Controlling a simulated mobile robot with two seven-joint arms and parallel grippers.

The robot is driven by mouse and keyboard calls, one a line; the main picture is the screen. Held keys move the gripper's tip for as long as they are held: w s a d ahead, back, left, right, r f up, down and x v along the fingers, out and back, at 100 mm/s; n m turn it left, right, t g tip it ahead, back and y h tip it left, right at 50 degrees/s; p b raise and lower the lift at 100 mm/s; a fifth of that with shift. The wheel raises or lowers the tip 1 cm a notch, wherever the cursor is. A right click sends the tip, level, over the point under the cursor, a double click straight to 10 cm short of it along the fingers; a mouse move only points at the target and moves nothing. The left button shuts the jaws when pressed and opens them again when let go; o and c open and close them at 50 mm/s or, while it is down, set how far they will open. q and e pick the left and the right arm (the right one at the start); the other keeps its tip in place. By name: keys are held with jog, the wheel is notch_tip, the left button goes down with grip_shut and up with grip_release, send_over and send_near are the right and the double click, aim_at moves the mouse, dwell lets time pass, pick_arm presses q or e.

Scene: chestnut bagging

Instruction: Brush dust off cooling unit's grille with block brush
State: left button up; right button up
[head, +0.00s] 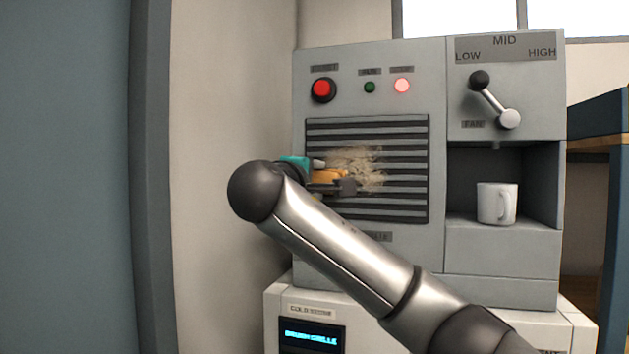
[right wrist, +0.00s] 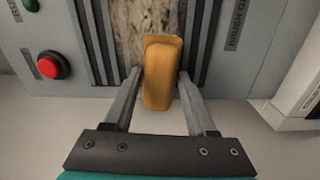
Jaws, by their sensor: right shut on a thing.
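The grey cooling unit (head: 375,63) stands against the wall, with a dark slatted grille (head: 411,135) on its front. A patch of pale, stringy dust (head: 369,160) covers the middle of the grille; it also shows in the right wrist view (right wrist: 145,22). My right gripper (head: 333,180) is at the grille's left part, shut on the orange-tan block brush (head: 327,175). In the right wrist view the brush (right wrist: 162,75) sits between the two fingers, its far end at the dust. Whether the bristles touch the slats cannot be told. My left gripper is not in view.
A red button (head: 323,90) and two small lamps sit above the grille. A fan lever (head: 494,98) is at upper right, and a white mug (head: 497,203) stands in the niche below. A lit display (head: 311,337) is on the base under the unit.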

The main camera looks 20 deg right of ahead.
jog(key=shift+w+d, duration=0.15)
jog(key=shift+w, duration=0.05)
jog(key=shift+d, duration=0.1)
jog(key=shift+s+d+f+b, duration=0.1)
jog(key=shift+s+d+b, duration=0.6)
jog(key=shift+d+b, duration=0.1)
jog(key=shift+s+d+b, duration=0.3)
jog(key=shift+s+d, duration=0.2)
jog(key=shift+d, duration=0.15)
jog(key=shift+d, duration=0.1)
